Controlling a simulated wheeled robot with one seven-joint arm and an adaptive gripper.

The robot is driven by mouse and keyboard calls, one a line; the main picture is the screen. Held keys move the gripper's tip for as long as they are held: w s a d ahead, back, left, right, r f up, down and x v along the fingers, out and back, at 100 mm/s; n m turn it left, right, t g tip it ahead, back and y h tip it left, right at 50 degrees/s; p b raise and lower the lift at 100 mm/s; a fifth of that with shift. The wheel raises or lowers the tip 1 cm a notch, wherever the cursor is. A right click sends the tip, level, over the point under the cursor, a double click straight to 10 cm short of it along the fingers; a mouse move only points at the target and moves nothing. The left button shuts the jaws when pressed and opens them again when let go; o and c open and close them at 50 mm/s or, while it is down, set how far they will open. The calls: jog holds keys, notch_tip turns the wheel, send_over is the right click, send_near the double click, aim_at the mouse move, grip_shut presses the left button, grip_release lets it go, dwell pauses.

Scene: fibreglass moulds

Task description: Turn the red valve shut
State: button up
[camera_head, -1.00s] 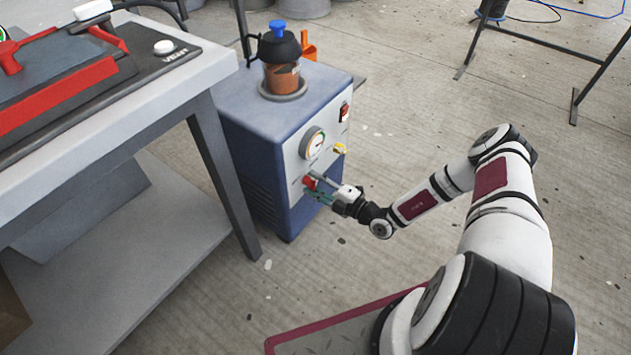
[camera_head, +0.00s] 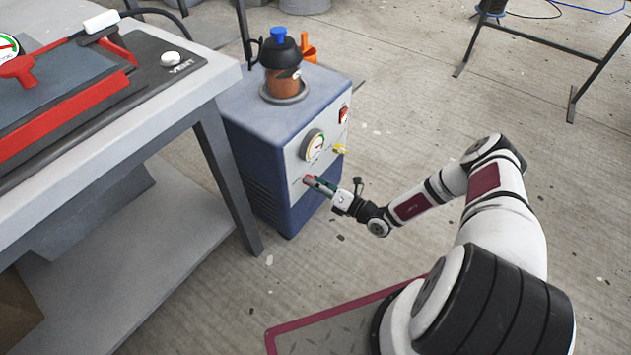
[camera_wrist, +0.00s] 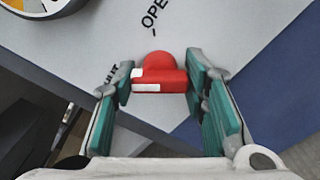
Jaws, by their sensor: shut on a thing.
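The red valve (camera_wrist: 160,75) is on the light front panel (camera_wrist: 75,35) of a blue cabinet. It has a white mark at its left and lower edge in the wrist view. Printed letters "OPE" show above it, and "UT" shows by its left side, partly hidden by a finger. My gripper (camera_wrist: 158,85) has its teal-padded fingers on either side of the valve and is shut on it. In the head view my gripper (camera_head: 312,182) reaches the low part of the panel, and the valve (camera_head: 307,179) is mostly hidden by the fingers.
The blue cabinet (camera_head: 245,150) carries a gauge (camera_head: 312,144), a yellow fitting (camera_head: 340,149), a red switch (camera_head: 343,114) and a black-lidded pot (camera_head: 282,75) on top. A grey table (camera_head: 165,105) stands close on the left.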

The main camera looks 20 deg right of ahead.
jog(key=shift+n, duration=0.8)
jog(key=shift+p, duration=0.3)
jog(key=o, duration=1.2)
jog(key=v, duration=1.2)
